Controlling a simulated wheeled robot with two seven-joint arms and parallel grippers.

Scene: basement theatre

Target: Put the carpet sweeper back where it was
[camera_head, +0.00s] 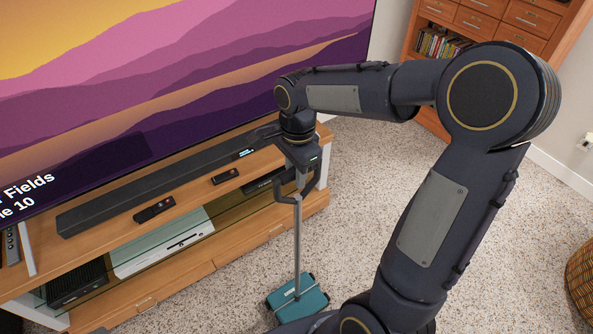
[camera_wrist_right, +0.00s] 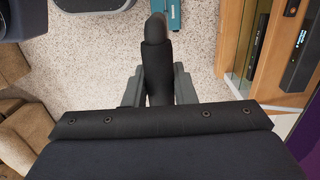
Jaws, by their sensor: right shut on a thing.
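The carpet sweeper has a teal head (camera_head: 298,299) and a thin grey pole (camera_head: 297,245). It hangs or stands nearly upright in front of the TV stand; I cannot tell whether its head touches the carpet. My right gripper (camera_head: 293,186) is shut on the top of its handle. In the right wrist view the dark handle (camera_wrist_right: 155,52) lies between the two fingers of my right gripper (camera_wrist_right: 157,88), and part of the teal head (camera_wrist_right: 169,14) shows beyond. My left gripper is not in view.
The wooden TV stand (camera_head: 215,268) is close to the sweeper's left, with a soundbar (camera_head: 150,185), remotes (camera_head: 154,210) and a large TV (camera_head: 190,75). A wooden cabinet (camera_head: 485,45) stands at back right. A wicker basket (camera_head: 580,280) is at the right edge. Speckled carpet (camera_head: 375,170) is open between.

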